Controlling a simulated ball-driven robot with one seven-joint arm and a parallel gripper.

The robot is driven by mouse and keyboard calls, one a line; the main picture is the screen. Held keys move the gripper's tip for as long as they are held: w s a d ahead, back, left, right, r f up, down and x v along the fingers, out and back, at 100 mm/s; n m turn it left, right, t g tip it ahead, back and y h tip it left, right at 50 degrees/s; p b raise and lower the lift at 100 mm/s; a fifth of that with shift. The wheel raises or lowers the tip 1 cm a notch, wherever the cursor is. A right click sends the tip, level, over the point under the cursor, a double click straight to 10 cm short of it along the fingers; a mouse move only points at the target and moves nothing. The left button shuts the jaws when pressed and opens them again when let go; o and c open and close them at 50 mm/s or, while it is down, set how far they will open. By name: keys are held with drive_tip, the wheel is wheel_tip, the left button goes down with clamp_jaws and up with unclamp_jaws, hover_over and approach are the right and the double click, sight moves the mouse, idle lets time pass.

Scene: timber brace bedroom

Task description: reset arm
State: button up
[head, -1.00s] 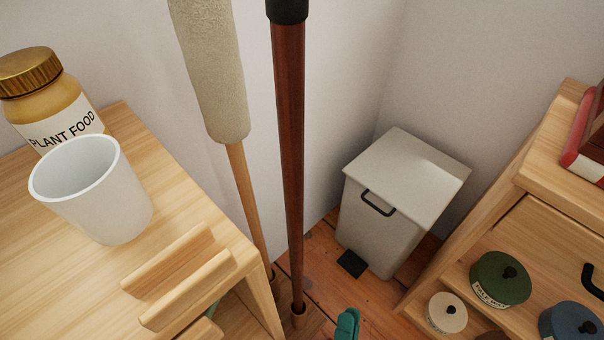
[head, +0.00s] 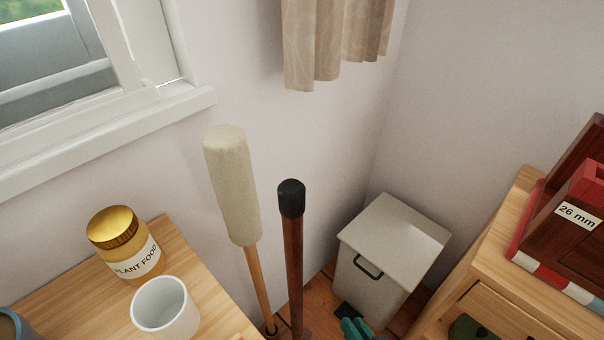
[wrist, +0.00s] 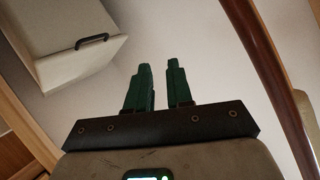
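My gripper (wrist: 159,80) shows in the wrist view as two green fingers with a narrow gap between them and nothing held. In the head view the gripper (head: 356,326) is at the bottom edge, low in front of the pale pedal bin; most of my arm is out of view. The bin (head: 385,262) stands on the floor in the corner, its lid closed. It also shows in the wrist view (wrist: 65,42), upper left, apart from the fingers.
A dark red pole (head: 294,255) and a pale padded pole (head: 230,185) stand upright left of my gripper. A wooden table at left holds a plant food jar (head: 127,246) and a white cup (head: 166,308). A wooden cabinet (head: 505,325) stands at right.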

drive_tip(key=s+d+r+g+h+p, duration=0.4)
drive_tip(key=s+d+r+g+p, duration=0.7)
drive_tip(key=s+d, duration=0.5)
wheel_tip(320, 180, up, 2)
drive_tip(key=shift+s+r+n+h, duration=0.2)
drive_tip(key=shift+s+n+h, duration=0.15)
drive_tip(key=shift+s, duration=0.3)
drive_tip(key=shift+d, duration=0.15)
